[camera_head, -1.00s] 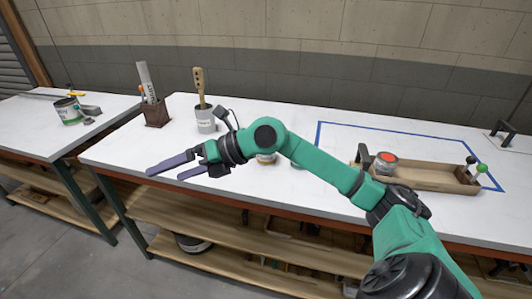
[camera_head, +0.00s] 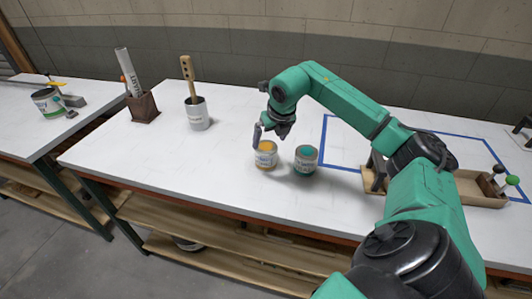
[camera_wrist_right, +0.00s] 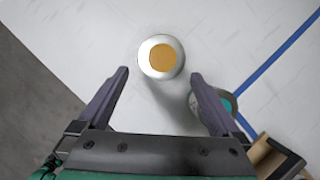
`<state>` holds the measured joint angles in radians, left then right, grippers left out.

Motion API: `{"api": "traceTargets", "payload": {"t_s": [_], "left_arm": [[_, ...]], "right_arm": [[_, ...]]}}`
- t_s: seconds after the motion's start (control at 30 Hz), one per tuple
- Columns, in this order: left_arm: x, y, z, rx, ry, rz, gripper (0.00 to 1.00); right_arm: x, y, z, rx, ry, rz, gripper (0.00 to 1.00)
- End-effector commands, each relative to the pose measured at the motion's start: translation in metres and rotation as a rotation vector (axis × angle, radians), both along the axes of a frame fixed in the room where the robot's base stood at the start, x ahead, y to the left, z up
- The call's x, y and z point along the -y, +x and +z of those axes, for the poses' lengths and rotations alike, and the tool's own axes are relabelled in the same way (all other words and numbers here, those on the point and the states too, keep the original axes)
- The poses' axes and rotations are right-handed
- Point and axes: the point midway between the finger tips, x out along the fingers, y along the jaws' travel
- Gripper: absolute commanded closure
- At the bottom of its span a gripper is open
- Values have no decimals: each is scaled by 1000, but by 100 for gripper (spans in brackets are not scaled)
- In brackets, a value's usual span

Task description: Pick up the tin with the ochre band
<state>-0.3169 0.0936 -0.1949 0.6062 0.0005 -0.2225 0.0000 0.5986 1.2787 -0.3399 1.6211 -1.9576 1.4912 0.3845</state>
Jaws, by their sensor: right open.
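The tin with the ochre band (camera_head: 265,156) stands upright on the white table, left of a tin with a teal band (camera_head: 305,160). In the right wrist view the ochre tin (camera_wrist_right: 161,58) shows from above, with an ochre disc on its top. My right gripper (camera_head: 259,132) is just above and beside the ochre tin in the head view. In the right wrist view my right gripper (camera_wrist_right: 160,74) is open and empty, its fingers spread either side of the line to the tin. The teal tin (camera_wrist_right: 227,102) is partly hidden behind the right finger.
A white pot with a wooden paddle (camera_head: 198,114) and a brown holder (camera_head: 143,106) stand left on the table. A wooden tray (camera_head: 470,190) lies at the right, by a blue tape outline (camera_head: 325,130). The table's middle left is clear.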

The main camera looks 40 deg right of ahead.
Motion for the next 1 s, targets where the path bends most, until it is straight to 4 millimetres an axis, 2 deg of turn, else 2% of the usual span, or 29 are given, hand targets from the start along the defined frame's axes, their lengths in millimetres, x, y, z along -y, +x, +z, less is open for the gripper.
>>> {"api": "traceTargets", "payload": {"t_s": [0.13,0.27,0.33,0.43,0.6,0.77,0.8,1.0], "left_arm": [[0,2,10,4,-1,1,0],[11,22,27,36,-17,2,0],[17,30,28,51,-26,1,0],[19,30,29,51,-29,-1,0],[17,23,27,39,-25,-2,0],[15,20,26,34,-23,-3,0],[15,20,26,34,-22,-3,0],[13,19,27,33,-18,-2,0]], "right_arm": [[1,7,-14,-1,3,1,0],[3,18,-35,-3,5,1,0],[4,23,-48,-1,4,1,0],[6,26,-57,0,2,1,0],[6,26,-59,1,0,1,0],[6,26,-58,1,0,1,61],[6,26,-58,1,0,1,76],[6,26,-57,2,1,2,77]]}}
